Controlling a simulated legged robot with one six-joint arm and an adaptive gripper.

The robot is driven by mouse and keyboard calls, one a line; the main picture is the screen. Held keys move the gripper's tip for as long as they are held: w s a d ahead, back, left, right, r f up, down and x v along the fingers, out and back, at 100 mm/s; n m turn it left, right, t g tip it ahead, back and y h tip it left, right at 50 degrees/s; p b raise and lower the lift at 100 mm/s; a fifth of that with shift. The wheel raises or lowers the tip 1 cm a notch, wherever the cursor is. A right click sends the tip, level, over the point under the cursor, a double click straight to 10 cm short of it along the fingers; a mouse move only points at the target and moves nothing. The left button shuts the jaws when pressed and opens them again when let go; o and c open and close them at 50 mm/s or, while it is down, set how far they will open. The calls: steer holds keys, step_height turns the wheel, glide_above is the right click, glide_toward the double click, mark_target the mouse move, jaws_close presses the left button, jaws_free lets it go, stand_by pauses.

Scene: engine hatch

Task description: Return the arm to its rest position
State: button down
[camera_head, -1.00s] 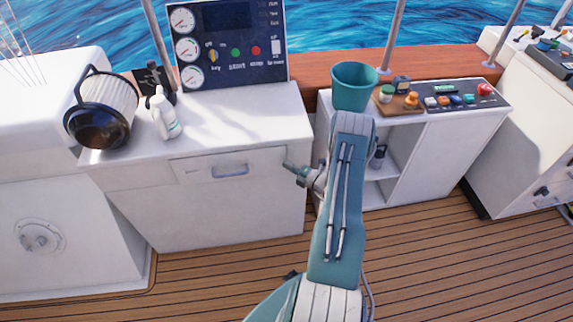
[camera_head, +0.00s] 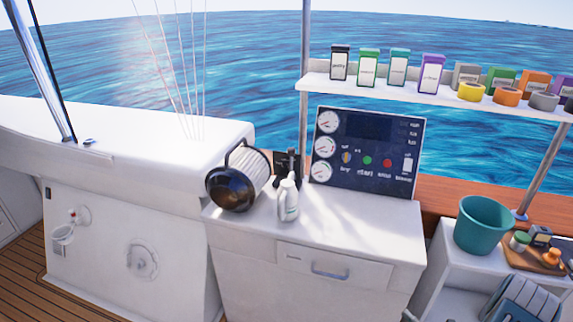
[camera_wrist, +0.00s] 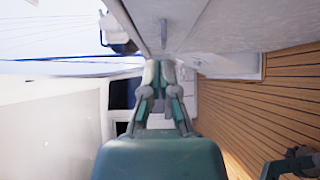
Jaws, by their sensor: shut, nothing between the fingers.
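My gripper (camera_wrist: 159,74) shows in the middle of the wrist view. Its fingers are together and nothing is between them. White cabinet sides lie beyond it, and the wooden deck (camera_wrist: 262,115) runs along the right of that view. My gripper is out of the head view.
A black-and-white filter (camera_head: 232,190) and a white bottle (camera_head: 288,202) stand on the white counter (camera_head: 345,232) before a gauge panel (camera_head: 365,150). A teal bucket (camera_head: 482,226) is at the right. A shelf (camera_head: 400,88) holds several boxes and tape rolls.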

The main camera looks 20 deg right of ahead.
steer(key=w+a+r+n+g+y, duration=0.3)
steer(key=a+r+n+g, duration=0.3)
steer(key=a+r+n, duration=0.55)
steer(key=w+a+r+n+g+y, duration=0.3)
steer(key=a+r+n+g, duration=0.4)
steer(key=a+r+n, duration=0.45)
steer(key=s+a+r+n+h, duration=0.5)
steer(key=s+r+n, duration=0.3)
steer(key=n, duration=0.6)
steer(key=s+a+r+n+t+h, duration=0.1)
steer(key=s+a+r+n+h, duration=0.4)
steer(key=n, duration=0.9)
steer(key=shift+s+a+r, duration=0.65)
steer(key=shift+s+r, duration=1.15)
steer(key=shift+r, duration=0.25)
